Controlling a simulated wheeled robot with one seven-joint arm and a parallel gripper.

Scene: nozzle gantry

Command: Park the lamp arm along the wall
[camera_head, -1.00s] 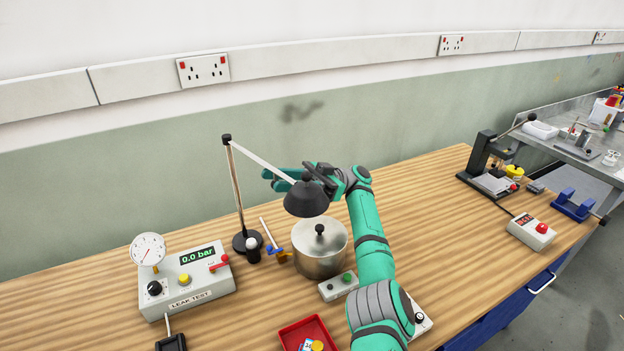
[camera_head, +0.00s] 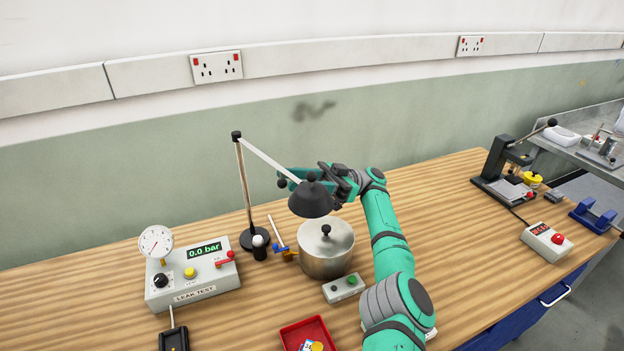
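The lamp has a dark round base (camera_head: 255,239), an upright post and a pale arm (camera_head: 268,160) that slopes down to the right from the post top. Its black shade (camera_head: 311,200) hangs at the arm's end, above a steel pot (camera_head: 328,250) with a black knob. My gripper (camera_head: 290,178) is behind the shade, its teal fingers pointing left near the lamp arm. The shade hides part of the fingers, so I cannot tell whether they are open or touching the lamp. The wall (camera_head: 120,190) runs behind the bench.
A leak test box (camera_head: 195,275) with a gauge stands left of the lamp. A red tray (camera_head: 305,333) and a small button box (camera_head: 343,288) lie in front of the pot. A press (camera_head: 503,165) stands at the right. The bench (camera_head: 440,205) is clear between my arm and the press.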

